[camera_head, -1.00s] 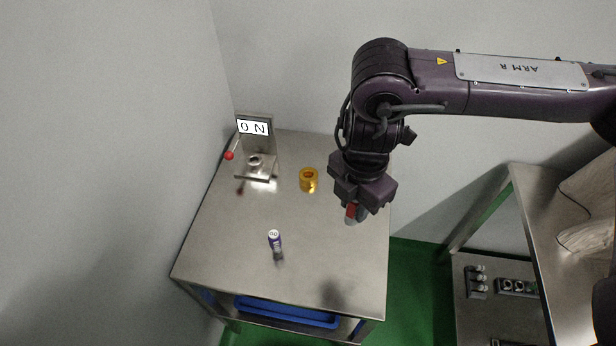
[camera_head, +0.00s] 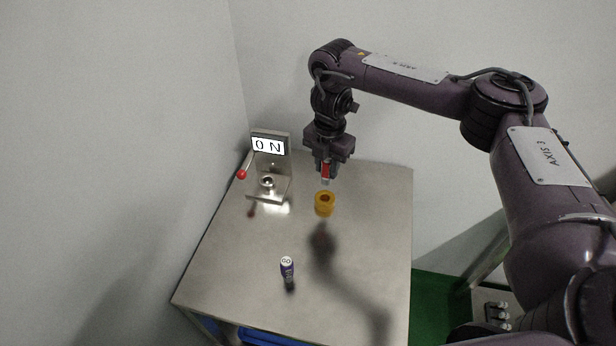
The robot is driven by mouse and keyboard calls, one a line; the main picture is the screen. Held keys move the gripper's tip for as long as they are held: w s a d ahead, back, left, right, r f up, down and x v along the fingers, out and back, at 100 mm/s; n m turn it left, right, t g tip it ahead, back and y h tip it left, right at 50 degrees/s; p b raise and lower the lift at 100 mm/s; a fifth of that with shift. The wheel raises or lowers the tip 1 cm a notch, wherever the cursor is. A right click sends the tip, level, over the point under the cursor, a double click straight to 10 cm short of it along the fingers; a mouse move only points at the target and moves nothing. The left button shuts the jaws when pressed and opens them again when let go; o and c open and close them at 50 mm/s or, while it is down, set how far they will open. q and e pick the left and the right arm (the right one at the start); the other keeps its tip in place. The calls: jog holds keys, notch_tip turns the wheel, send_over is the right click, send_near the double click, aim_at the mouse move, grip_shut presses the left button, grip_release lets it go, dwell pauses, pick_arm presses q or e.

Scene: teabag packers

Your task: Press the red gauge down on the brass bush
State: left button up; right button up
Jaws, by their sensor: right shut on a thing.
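The brass bush (camera_head: 324,206) is a short yellow ring with a dark bore, upright on the steel table (camera_head: 240,262). The red gauge (camera_head: 325,171) has a red body and a pale lower end. My right gripper (camera_head: 326,164) is shut on it and holds it upright, just above the bush in the picture. A small gap seems to show between the gauge's tip and the bush. Whether it is exactly centred over the bore I cannot tell. My left gripper is not in view.
A steel stand (camera_head: 268,165) with a sign and a red-knobbed lever (camera_head: 242,174) stands left of the bush. A small purple gauge marked GO (camera_head: 287,268) stands upright nearer the front. The table between them is clear. Walls rise behind and to the left.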

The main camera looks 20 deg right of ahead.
aim_at(326, 184)
jog(key=shift+w+d+f, duration=0.15)
jog(key=shift+w, duration=0.05)
jog(key=shift+p, duration=0.45)
notch_tip(326, 184, down, 5)
jog(key=shift+r+b, duration=0.15)
jog(key=shift+b, duration=1)
jog(key=shift+f, duration=0.4)
jog(key=shift+s+f, duration=0.15)
jog(key=shift+f, duration=0.45)
dwell(1.5)
